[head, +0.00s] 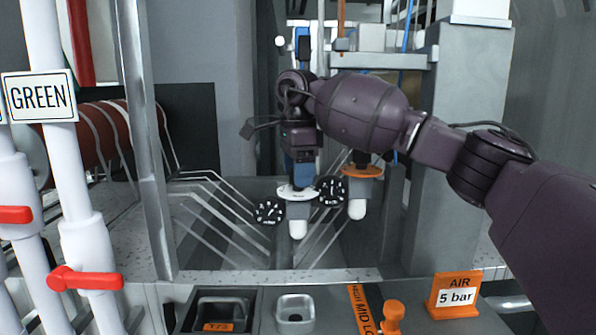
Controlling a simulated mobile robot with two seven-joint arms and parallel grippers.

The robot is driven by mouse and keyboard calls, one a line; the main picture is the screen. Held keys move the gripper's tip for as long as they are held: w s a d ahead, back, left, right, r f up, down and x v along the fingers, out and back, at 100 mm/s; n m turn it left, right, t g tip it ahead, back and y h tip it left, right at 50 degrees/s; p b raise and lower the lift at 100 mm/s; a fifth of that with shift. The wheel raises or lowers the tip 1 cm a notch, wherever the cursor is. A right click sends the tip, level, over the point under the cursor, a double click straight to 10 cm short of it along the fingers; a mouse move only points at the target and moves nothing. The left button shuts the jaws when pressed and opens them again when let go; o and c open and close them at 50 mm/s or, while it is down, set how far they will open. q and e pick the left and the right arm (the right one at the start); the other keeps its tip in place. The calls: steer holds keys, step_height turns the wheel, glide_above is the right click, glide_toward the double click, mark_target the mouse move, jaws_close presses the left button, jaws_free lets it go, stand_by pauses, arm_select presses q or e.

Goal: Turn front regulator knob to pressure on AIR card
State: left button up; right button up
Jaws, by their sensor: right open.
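The AIR card (456,295) is an orange stand at the lower right that reads "5 bar". Two regulators hang at the middle of the head view. The nearer one has a white collar (297,193) and a white bowl below; the other has an orange collar (362,171). Two black round gauges are beside them, one at the left (269,211) and one between (332,190). My right gripper (301,172) points down at the nearer regulator's top, just above its white collar. It is open. The knob is mostly hidden by the gripper, and contact cannot be told. My left gripper is not in view.
White pipes with red valve handles (86,280) and a GREEN sign (39,96) stand at left. A grey post (149,140) rises beside them. At the front are a dark tray (221,310), a metal cup (294,314) and an orange knob (392,315).

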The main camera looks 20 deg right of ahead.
steer(key=c, duration=0.9)
steer(key=shift+r+m+p, duration=0.25)
steer(key=shift+m+p, duration=1.25)
steer(key=shift+m, duration=0.4)
steer(key=shift+m+p, duration=0.7)
steer(key=shift+p, duration=0.05)
steer(key=shift+f+m, duration=0.2)
steer(key=shift+m, duration=0.2)
